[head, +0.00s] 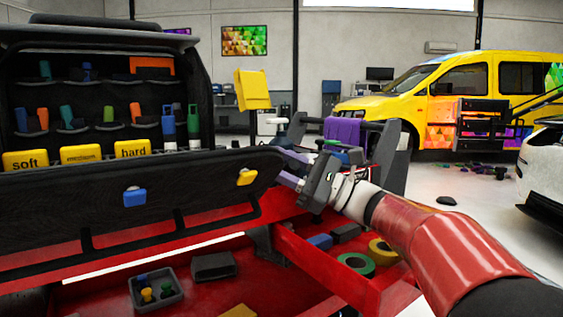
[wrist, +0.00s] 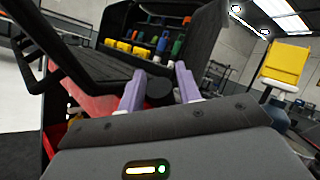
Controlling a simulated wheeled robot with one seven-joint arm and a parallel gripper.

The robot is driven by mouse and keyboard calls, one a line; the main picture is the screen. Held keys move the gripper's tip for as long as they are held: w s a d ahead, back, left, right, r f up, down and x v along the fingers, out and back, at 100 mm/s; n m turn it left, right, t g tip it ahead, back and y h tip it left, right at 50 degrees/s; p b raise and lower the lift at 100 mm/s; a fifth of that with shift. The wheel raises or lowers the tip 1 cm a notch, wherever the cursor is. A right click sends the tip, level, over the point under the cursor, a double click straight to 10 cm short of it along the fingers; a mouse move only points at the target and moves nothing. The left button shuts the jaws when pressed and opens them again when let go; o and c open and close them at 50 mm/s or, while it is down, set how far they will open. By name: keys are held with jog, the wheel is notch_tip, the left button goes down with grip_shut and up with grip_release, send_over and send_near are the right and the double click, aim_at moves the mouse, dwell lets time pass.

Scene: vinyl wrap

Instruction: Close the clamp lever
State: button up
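My gripper (head: 287,168) reaches in from the right in the head view, beside the right end of the black tool case. Its two lilac fingers are spread apart, and it also shows in the wrist view (wrist: 159,74). A dark rounded part (wrist: 159,92) shows between the fingers in the wrist view; I cannot tell whether it is the clamp lever or whether a finger touches it.
The open black case (head: 60,220) holds tools and yellow labelled blocks. Below it, a red tray (head: 215,300) holds a grey bin (head: 156,290) and tape rolls (head: 356,263). A yellow van (head: 470,78) stands behind.

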jog(key=shift+o, duration=0.6)
notch_tip(320, 180, up, 20)
jog(key=p, duration=0.6)
